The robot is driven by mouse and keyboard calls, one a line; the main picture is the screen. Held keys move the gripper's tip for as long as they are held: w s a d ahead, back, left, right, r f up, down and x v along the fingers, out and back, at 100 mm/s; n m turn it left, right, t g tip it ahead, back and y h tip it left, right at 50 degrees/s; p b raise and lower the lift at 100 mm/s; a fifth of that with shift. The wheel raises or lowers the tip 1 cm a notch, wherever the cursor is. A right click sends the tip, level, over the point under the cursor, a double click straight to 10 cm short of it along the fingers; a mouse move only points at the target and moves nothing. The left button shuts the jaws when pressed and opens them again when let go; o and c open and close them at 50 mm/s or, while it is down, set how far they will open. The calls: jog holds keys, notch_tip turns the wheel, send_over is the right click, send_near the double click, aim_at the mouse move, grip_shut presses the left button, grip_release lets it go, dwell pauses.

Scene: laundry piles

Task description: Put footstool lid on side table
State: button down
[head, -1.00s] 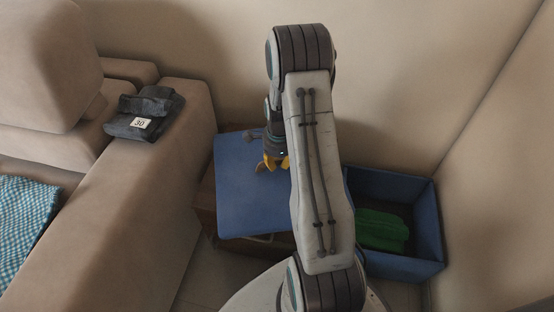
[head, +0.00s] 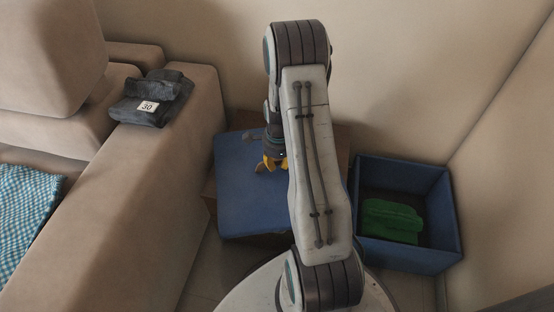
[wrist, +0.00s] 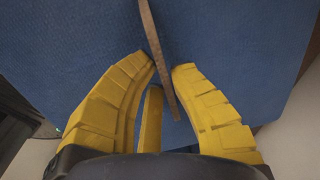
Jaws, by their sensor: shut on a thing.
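The footstool lid (head: 240,195) is a flat blue padded panel with a thin brown strap handle. In the wrist view the blue lid (wrist: 235,35) fills most of the picture, and its strap (wrist: 155,50) runs between my yellow fingers. My gripper (head: 272,163) is above the lid and shut on the strap. The side table (head: 341,150) is brown wood and shows around and beneath the lid. The lid covers much of its top. I cannot tell whether the lid touches the table. My arm hides the lid's right part.
A blue open bin (head: 455,215) with green cloth (head: 390,222) inside stands to the right. A beige sofa (head: 165,190) stands close on the left, with dark folded clothing (head: 152,98) tagged 30 on its arm and a checked cloth (head: 22,215). Walls close off the back and right.

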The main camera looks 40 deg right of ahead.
aim_at(278, 172)
jog(key=shift+w, duration=0.1)
jog(key=c, duration=1.2)
grip_release()
notch_tip(278, 172, up, 11)
jog(key=s+p, duration=0.1)
jog(key=p, duration=0.3)
jog(key=s+a+r+n+t, duration=0.1)
jog(key=s+a+r+n, duration=0.4)
jog(key=a+r+n, duration=0.6)
jog(key=s+a+r+n, duration=0.2)
jog(key=s+n, duration=0.2)
jog(key=s+a+r+n, duration=0.2)
jog(key=s+n, duration=0.2)
jog(key=s, duration=0.1)
jog(key=s+a+r+n, duration=0.2)
jog(key=s+a+n, duration=0.1)
jog(key=s+n, duration=0.1)
jog(key=shift+s+r+t, duration=0.15)
jog(key=shift+t, duration=0.15)
